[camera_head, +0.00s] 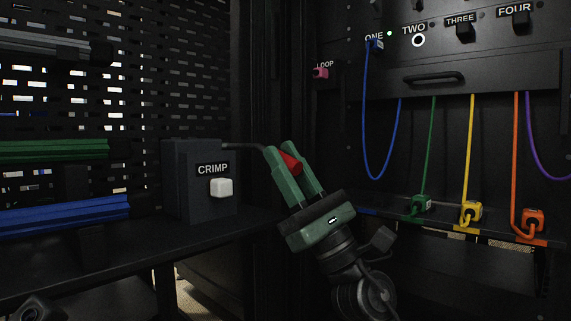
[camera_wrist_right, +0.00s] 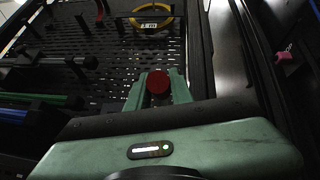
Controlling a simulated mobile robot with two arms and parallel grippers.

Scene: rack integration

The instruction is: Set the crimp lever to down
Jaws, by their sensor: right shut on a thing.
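The crimp box (camera_head: 188,180) is a dark box with a CRIMP label and a white button (camera_head: 221,187), standing on the shelf at the left. The crimp lever (camera_head: 243,147) is a thin dark rod reaching right from the top of the box. Its red knob (camera_head: 290,162) is between the green fingers of my right gripper (camera_head: 287,163), which is shut on it. The red knob also shows between the fingertips in the right wrist view (camera_wrist_right: 157,82). The rod looks near level, close to the box top.
A rack panel (camera_head: 440,75) with ports labelled ONE to FOUR stands at the right. Blue, green, yellow, orange and purple cables hang there. A pink LOOP plug (camera_head: 321,72) sits left of it. Green (camera_head: 55,150) and blue (camera_head: 65,215) rails lie at the far left.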

